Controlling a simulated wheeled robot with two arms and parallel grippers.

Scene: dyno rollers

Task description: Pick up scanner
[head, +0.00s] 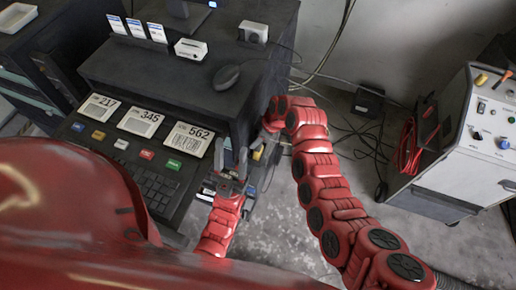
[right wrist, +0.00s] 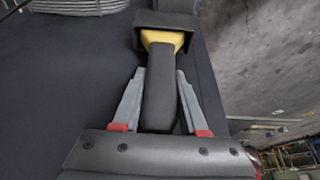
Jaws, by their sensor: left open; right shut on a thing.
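The scanner (right wrist: 160,88) has a black handle and a yellow head. In the right wrist view its head sits up against a black holder (right wrist: 166,19) on the side of the dark console. A small yellow part of the scanner (head: 257,153) shows in the head view beside the console. My right gripper (right wrist: 160,78) is shut on the scanner's handle, one grey finger on each side. In the head view the right gripper is mostly hidden at the end of its red arm. My left gripper (head: 234,160) is open and empty, just left of the scanner.
The dark console (head: 150,75) bears a mouse (head: 227,77), a keypad (head: 158,188) and number cards (head: 187,139). A white-topped cart (head: 465,140) stands at the right. Cables lie on the grey floor (head: 300,240) between them.

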